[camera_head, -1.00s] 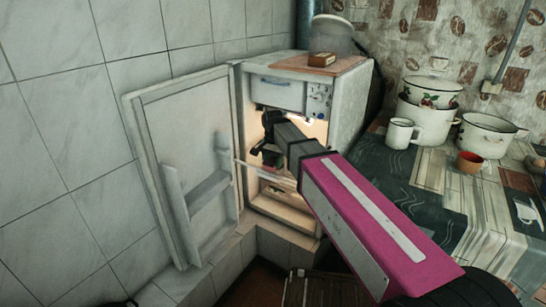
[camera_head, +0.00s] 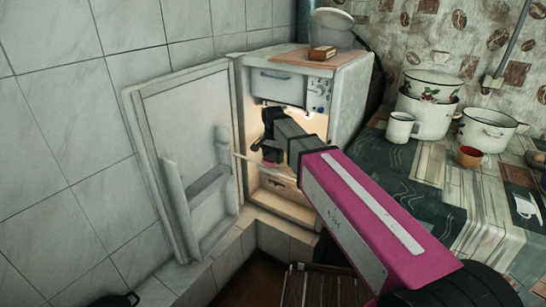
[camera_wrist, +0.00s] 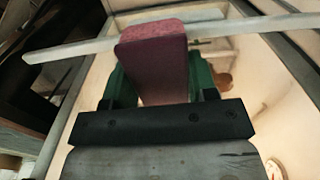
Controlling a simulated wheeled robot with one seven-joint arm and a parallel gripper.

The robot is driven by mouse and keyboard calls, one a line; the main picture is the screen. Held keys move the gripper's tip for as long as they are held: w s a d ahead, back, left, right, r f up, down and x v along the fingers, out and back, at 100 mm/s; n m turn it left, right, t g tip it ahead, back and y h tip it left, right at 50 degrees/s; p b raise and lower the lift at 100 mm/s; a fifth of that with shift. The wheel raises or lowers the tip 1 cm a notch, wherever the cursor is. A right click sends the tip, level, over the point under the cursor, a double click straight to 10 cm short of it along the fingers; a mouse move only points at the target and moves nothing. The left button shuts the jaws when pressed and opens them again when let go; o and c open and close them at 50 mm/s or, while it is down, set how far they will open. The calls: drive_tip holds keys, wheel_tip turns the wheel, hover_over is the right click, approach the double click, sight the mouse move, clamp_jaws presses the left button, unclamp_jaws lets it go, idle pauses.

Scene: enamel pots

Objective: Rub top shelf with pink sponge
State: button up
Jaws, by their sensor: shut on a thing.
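The pink sponge (camera_wrist: 157,62) is held between the green fingers of my gripper (camera_wrist: 160,85) in the wrist view. The gripper is shut on it, and the sponge stands out past the fingertips. A pale shelf edge (camera_wrist: 75,49) runs across the wrist view behind the sponge; I cannot tell whether they touch. In the head view my gripper (camera_head: 270,155) is inside the open, lit fridge (camera_head: 347,100), near a shelf edge (camera_head: 254,165). The arm hides much of the fridge's inside, and only a small reddish bit of the sponge shows there.
A small brown box (camera_head: 322,53) lies on the fridge top. To the right, a table holds enamel pots (camera_head: 428,118), a white mug (camera_head: 400,127) and a red cup (camera_head: 469,157).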

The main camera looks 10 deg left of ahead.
drive_tip(key=shift+f, duration=0.7)
